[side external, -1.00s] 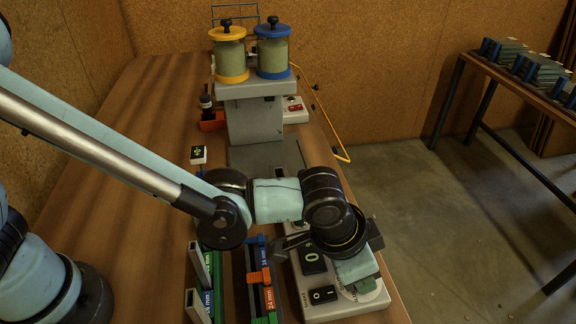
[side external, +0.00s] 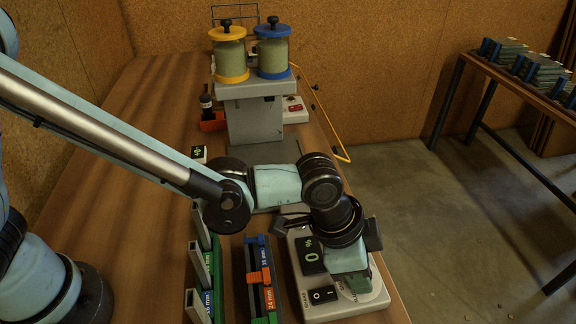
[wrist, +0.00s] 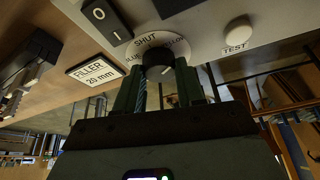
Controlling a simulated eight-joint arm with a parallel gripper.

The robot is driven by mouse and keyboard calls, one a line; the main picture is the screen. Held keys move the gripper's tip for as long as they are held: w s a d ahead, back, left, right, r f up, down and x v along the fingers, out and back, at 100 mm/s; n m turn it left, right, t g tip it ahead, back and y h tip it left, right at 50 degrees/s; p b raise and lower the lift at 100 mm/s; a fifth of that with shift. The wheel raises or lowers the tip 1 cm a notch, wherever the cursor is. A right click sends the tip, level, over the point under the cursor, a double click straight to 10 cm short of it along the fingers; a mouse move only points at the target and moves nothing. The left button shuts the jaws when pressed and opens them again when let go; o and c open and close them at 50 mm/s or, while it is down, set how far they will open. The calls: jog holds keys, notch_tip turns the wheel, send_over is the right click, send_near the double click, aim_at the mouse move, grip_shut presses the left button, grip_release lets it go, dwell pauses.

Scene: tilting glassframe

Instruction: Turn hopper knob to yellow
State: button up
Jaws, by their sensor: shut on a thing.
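The round dark hopper knob (wrist: 157,58) sits on a pale dial (wrist: 146,40) in the wrist view. The dial reads SHUT at its top and BLUE at its left; the label at its right is partly covered. My gripper (wrist: 160,78) is shut on the knob, with a green finger on each side of it. Which label the knob points to I cannot tell. In the side view my gripper (side external: 352,274) is down at the front right of the control panel (side external: 345,308), hiding the knob. The yellow-lidded hopper (side external: 231,55) and the blue-lidded hopper (side external: 272,55) stand at the back.
A FILLER 20 mm label (wrist: 92,69) is beside the panel's edge. Green and blue racks (side external: 262,280) stand left of the panel. The table's right edge is close to the panel.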

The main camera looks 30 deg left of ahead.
jog(key=o, duration=1)
jog(key=shift+o, duration=0.2)
jog(key=shift+r, duration=0.1)
jog(key=v, duration=1.2)
